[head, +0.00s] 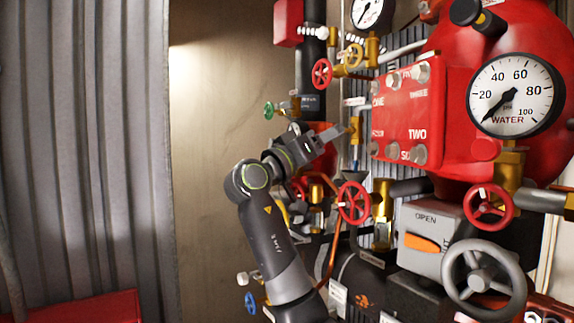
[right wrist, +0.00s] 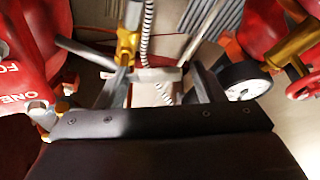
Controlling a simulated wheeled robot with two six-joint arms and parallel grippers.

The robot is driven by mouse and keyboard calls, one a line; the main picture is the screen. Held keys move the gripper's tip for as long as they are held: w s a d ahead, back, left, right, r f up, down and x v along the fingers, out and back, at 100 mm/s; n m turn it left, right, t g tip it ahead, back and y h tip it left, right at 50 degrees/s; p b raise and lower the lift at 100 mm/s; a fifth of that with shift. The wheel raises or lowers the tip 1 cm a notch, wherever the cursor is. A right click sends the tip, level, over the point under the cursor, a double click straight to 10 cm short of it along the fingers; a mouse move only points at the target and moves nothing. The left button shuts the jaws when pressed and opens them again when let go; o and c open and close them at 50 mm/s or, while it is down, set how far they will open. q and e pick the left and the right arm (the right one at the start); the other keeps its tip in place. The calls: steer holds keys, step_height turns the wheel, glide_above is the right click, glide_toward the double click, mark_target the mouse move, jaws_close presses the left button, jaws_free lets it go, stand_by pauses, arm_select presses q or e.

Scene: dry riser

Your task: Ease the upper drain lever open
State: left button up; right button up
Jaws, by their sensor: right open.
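The brass drain valve (right wrist: 127,45) shows in the right wrist view, just beyond my right gripper. A light grey bar (right wrist: 155,75), which looks like the upper drain lever, lies across the space between the fingers. I cannot tell whether a finger touches it. My right gripper (right wrist: 160,72) is open, one finger on each side of that space. In the head view my right gripper (head: 338,132) is beside the brass valve body (head: 355,127), left of the red panel; the lever is hard to separate from the fingers there. My left gripper is not in view.
The red panel (head: 405,118) and the WATER gauge (head: 510,95) stand to the right. A red handwheel (head: 354,202) sits below my gripper, another (head: 322,73) above it. A green handwheel (head: 269,110) is to its left. The plain wall (head: 215,150) further left is clear.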

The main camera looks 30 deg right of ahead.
steer(key=b+v, duration=0.7)
steer(key=v, duration=0.9)
steer(key=shift+d, duration=0.1)
steer(key=shift+c, duration=0.3)
steer(key=shift+w+r, duration=0.1)
steer(key=shift+r, duration=0.05)
steer(key=shift+c, duration=1.3)
steer(key=shift+g, duration=0.3)
steer(key=w+d+r, duration=0.1)
steer(key=r, duration=0.1)
steer(key=w+d+r, duration=0.1)
steer(key=r, duration=0.2)
steer(key=w+d+r, duration=0.1)
steer(key=r, duration=0.1)
steer(key=shift+w+d+r, duration=0.15)
steer(key=shift+w+d, duration=0.15)
steer(key=shift+w, duration=0.1)
jaws_close()
steer(key=shift+d+r, duration=0.2)
